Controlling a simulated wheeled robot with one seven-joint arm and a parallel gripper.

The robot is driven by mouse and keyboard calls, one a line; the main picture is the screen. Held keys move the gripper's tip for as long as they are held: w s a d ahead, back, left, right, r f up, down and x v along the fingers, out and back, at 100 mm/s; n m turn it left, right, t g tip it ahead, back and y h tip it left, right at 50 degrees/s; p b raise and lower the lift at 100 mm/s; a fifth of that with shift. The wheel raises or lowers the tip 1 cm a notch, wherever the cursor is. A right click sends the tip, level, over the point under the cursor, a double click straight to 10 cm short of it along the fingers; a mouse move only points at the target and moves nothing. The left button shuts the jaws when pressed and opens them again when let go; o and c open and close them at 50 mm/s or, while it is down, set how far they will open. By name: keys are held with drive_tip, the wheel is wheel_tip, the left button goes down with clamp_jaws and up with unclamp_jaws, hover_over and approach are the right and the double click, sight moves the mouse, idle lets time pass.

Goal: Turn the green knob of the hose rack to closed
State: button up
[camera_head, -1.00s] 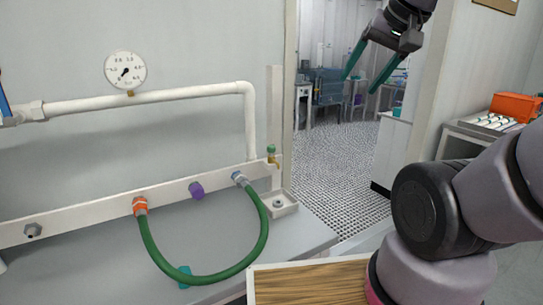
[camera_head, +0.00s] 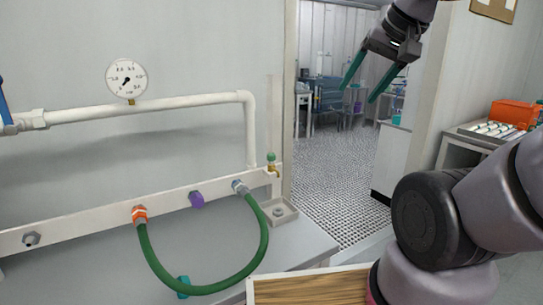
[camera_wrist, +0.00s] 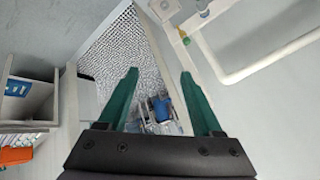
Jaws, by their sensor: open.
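The hose rack (camera_head: 95,220) is a white rail along the wall in the head view. A small brass tap with a green knob (camera_head: 271,157) stands at its right end. The knob also shows small near the top right of the wrist view (camera_wrist: 186,41). A green hose (camera_head: 205,288) loops between an orange fitting (camera_head: 139,215) and a grey fitting (camera_head: 240,187) on the rail. My gripper (camera_head: 360,93) is raised in front of the doorway, to the right of and above the knob, well apart from it. Its green fingers are spread and empty, also in the wrist view (camera_wrist: 160,75).
A white pipe (camera_head: 150,108) with a round gauge (camera_head: 126,77) runs above the rail. A purple cap (camera_head: 196,200) sits on the rail. A small tray (camera_head: 283,211) lies below the knob. A wooden board (camera_head: 310,288) is at the front. The doorway floor is clear.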

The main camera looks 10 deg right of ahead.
idle(0.3)
drive_tip(key=m+g+y, duration=0.6)
drive_tip(key=m+y, duration=0.8)
drive_tip(key=y, duration=0.2)
approach(271, 154)
drive_tip(key=a, duration=0.6)
drive_tip(key=a+f, duration=0.1)
drive_tip(key=a, duration=0.3)
drive_tip(key=shift+w, duration=0.25)
clamp_jaws()
